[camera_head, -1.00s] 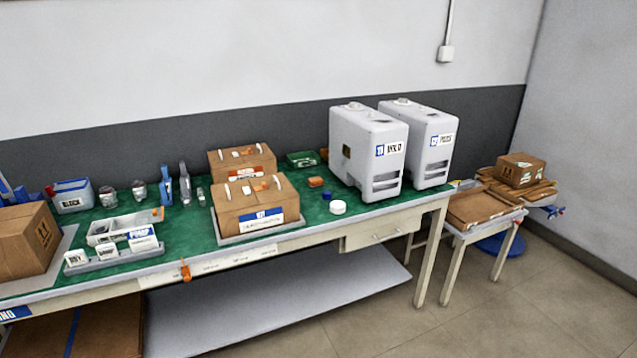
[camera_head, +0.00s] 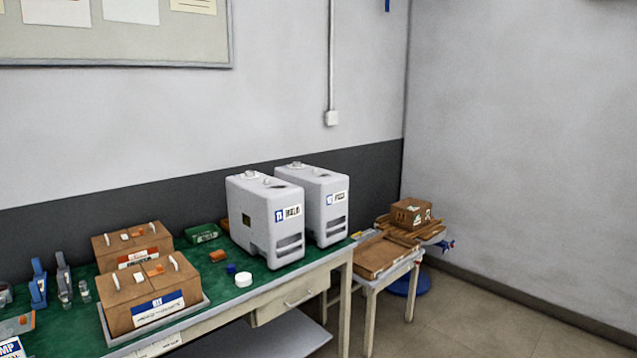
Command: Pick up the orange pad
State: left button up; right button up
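A small orange block-like item (camera_head: 217,255), which looks like the orange pad, lies on the green bench top (camera_head: 205,278). It sits between the cardboard boxes and the white canisters, behind a small blue cap (camera_head: 231,268) and a round white lid (camera_head: 243,279). Smaller orange pieces also show on top of the two cardboard boxes. Neither of my grippers is in view.
Two white canisters (camera_head: 262,220) (camera_head: 325,205) stand right of the orange item. Two cardboard boxes (camera_head: 150,294) (camera_head: 131,246) stand to its left, and a green box (camera_head: 201,233) behind it. A side table (camera_head: 372,282) holds flat cardboard and a carton (camera_head: 411,213).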

aim_at(218, 256)
jog(key=i+l+u, duration=0.2)
jog(key=i, duration=0.3)
jog(key=i+l+u, duration=0.2)
jog(key=i, duration=0.25)
jog(key=i+l+u, duration=0.2)
jog(key=i+l, duration=0.15)
jog(key=i, duration=0.1)
